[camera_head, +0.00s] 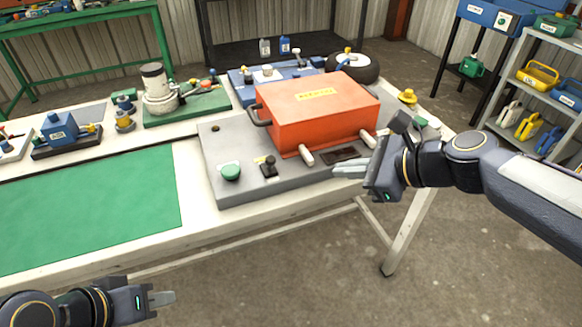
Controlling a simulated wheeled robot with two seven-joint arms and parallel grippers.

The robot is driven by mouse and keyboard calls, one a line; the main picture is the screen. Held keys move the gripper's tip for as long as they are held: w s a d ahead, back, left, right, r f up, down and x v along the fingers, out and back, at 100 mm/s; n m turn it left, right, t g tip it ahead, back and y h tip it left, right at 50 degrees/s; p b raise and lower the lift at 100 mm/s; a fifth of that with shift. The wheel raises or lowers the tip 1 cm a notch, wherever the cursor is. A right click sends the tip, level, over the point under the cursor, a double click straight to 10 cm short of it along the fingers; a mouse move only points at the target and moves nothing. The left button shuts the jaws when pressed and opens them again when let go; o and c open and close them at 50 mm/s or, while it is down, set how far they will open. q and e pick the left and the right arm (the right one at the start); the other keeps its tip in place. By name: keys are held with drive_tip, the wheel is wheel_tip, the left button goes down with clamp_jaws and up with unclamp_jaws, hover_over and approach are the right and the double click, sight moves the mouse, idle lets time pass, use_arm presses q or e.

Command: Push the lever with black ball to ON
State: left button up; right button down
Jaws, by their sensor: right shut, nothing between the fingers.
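A grey panel (228,140) lies on the workbench and carries an orange box (318,107) with a yellow label. A small dark lever-like part with a black knob (269,165) stands on the panel in front of the box, right of a green round button (231,172). Its ON marking is too small to read. My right gripper (347,171) is shut and empty, pointing left, near the panel's right front edge and apart from the knob. My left gripper (165,299) is low at the bottom left, off the bench front; its finger gap is unclear.
A dark handle (261,117) is on the box's left side. A green mat (90,210) covers the bench at left and is clear. A shelf (545,90) stands at right.

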sight(270, 165)
drive_tip(key=shift+a+r+b+x, duration=0.25)
drive_tip(key=shift+r+x, duration=0.15)
drive_tip(key=shift+x, duration=1.75)
drive_tip(key=shift+a+r+b+x, duration=0.25)
drive_tip(key=shift+r+b+x, duration=0.1)
drive_tip(key=shift+x, duration=1.8)
drive_tip(key=shift+a+r+b+x, duration=0.25)
drive_tip(key=shift+r+x, duration=0.15)
drive_tip(key=shift+x, duration=1.75)
drive_tip(key=shift+w, duration=0.1)
